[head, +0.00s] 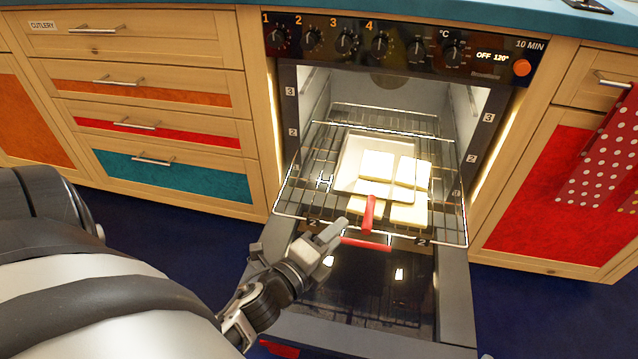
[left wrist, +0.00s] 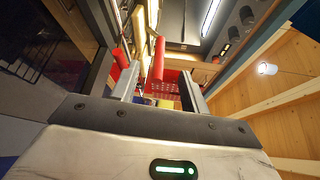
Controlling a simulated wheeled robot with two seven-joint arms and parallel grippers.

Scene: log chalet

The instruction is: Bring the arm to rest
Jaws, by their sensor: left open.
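My left arm comes in from the left in the head view. Its gripper (head: 331,241) is above the lowered oven door (head: 380,285), just left of a red bar (head: 366,244) and a red upright handle (head: 369,213). The gripper is open. In the left wrist view its two fingers (left wrist: 158,90) stand apart, with a red bar (left wrist: 158,58) showing between and beyond them. I cannot tell whether a finger touches the red parts. My right gripper is in neither view.
The oven rack (head: 300,190) is pulled partly out and carries a pale tray (head: 348,165) with several pale yellow slabs (head: 411,171). Wooden drawers (head: 150,80) stand left. A red cabinet door (head: 535,205) and a dotted towel (head: 605,160) are right.

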